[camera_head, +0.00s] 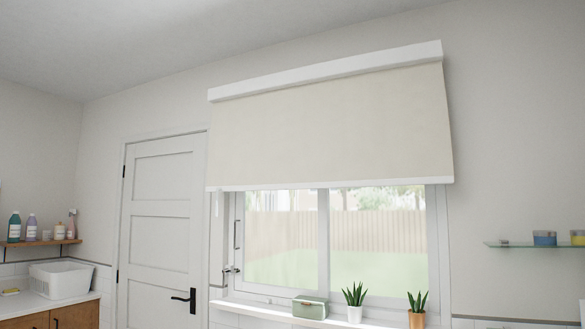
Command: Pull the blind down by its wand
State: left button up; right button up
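The cream roller blind (330,125) hangs from a white headrail (325,71) on the wall. It covers the upper part of the window, and its white bottom bar (330,185) crosses above the lower panes. A thin white piece that looks like the wand (216,204) hangs below the bar at its left end, against the pale wall, so its full shape is hard to make out. Neither of my grippers is in view.
The window (333,240) shows a fence outside. Its sill (275,312) holds a green box (309,308) and two potted plants (355,302) (417,310). A closed white door (163,230) is to the left. A glass shelf (530,245) with jars is on the right.

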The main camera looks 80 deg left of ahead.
aim_at(367, 159)
jog(key=u, duration=2.5)
jog(key=i+j+z, duration=0.2)
jog(key=j, duration=1.2)
jog(key=j+z, duration=0.25)
jog(key=j, duration=1.2)
